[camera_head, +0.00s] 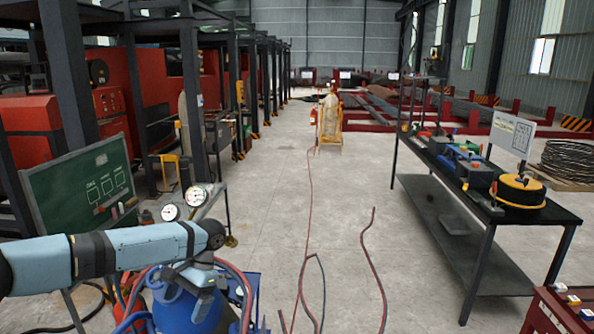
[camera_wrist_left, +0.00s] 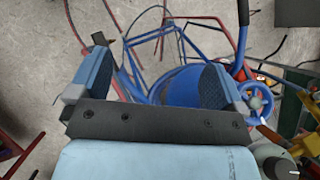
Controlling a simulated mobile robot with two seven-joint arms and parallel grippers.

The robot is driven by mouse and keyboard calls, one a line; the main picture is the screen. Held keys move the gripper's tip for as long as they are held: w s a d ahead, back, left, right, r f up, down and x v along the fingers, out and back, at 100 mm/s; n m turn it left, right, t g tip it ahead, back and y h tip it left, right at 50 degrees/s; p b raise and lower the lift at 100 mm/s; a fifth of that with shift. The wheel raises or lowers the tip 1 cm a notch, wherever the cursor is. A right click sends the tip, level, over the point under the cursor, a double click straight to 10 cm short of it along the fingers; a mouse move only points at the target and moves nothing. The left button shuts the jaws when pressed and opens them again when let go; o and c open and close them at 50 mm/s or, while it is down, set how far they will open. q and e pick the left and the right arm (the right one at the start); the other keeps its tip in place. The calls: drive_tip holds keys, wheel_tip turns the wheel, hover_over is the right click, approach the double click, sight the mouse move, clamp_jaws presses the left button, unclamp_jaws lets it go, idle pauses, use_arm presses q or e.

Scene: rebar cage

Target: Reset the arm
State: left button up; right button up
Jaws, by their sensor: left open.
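My left arm, light blue with dark joints, reaches in from the left in the head view. My left gripper (camera_head: 200,276) points down in front of a blue tank (camera_head: 178,310) at the bottom left. In the left wrist view my left gripper (camera_wrist_left: 150,78) has its two dark-padded fingers wide apart, with nothing held between them. The blue tank (camera_wrist_left: 180,88) and a blue valve wheel (camera_wrist_left: 255,97) show beyond the fingers. My right gripper is not in view.
Round gauges (camera_head: 196,195) and a green board (camera_head: 82,180) stand close to my left arm. Red and dark hoses (camera_head: 309,265) lie on the floor. A black workbench (camera_head: 455,215) with tools stands at the right. The concrete floor between is mostly open.

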use_arm(q)
drive_tip(key=s+d+f+m+t+h, duration=0.15)
drive_tip(key=s+d+f, duration=0.25)
drive_tip(key=d+f, duration=0.7)
drive_tip(key=s+d+f+t+h, duration=0.5)
drive_tip(key=s+d+f+h, duration=0.5)
drive_tip(key=s+d, duration=0.4)
drive_tip(key=s+a+f+n+t+y, duration=0.2)
drive_tip(key=s+a+t, duration=0.2)
drive_tip(key=s+a, duration=0.3)
drive_tip(key=s+a+f+n+t+y, duration=0.2)
drive_tip(key=s+a+t, duration=0.3)
drive_tip(key=a, duration=0.8)
drive_tip(key=shift+s+n, duration=0.45)
drive_tip(key=shift+s, duration=0.55)
drive_tip(key=shift+y, duration=0.25)
